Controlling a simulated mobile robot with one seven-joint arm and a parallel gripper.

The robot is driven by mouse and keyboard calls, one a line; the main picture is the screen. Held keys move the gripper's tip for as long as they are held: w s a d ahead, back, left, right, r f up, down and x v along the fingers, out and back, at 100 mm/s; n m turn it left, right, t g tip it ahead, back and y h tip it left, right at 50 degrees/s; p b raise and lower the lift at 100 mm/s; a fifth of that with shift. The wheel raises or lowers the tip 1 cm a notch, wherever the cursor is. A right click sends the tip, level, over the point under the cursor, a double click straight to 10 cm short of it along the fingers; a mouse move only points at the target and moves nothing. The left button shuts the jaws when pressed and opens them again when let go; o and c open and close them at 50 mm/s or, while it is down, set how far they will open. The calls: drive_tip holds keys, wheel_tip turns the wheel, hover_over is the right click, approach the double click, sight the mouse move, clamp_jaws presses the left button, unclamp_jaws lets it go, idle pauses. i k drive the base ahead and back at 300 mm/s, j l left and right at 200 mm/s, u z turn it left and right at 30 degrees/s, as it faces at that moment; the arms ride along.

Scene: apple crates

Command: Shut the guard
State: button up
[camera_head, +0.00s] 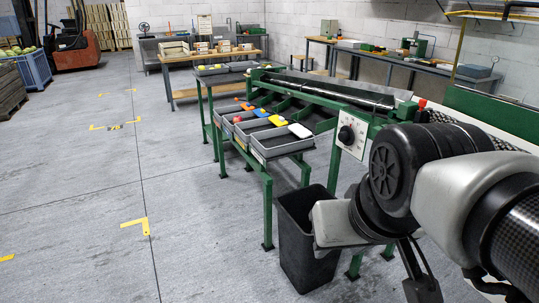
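A green-framed sorting machine (352,133) runs from the middle back to the right, with a white dial panel and a red knob near its front end. A long dark roller bed lies along its top. My gripper (422,288) hangs low at the bottom right, in front of the machine and apart from the green panel. Its fingers are partly cut off by the frame edge, so its opening does not show.
A black bin (305,238) stands on the floor just left of my arm. Grey trays (283,147) with coloured items sit on the machine's side shelf. Workbenches line the back wall. A red forklift (75,45) and a blue crate (38,70) stand far left.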

sight(505, 16)
drive_tip(key=i+j, duration=0.15)
drive_tip(key=i+j+z, duration=0.15)
drive_tip(key=z, duration=0.25)
drive_tip(key=i+j+z, duration=0.15)
drive_tip(key=z, duration=0.25)
drive_tip(key=j+z, duration=0.1)
drive_tip(key=z, duration=0.85)
drive_tip(key=i+j+z, duration=0.2)
drive_tip(key=i+j, duration=0.2)
drive_tip(key=i, duration=0.15)
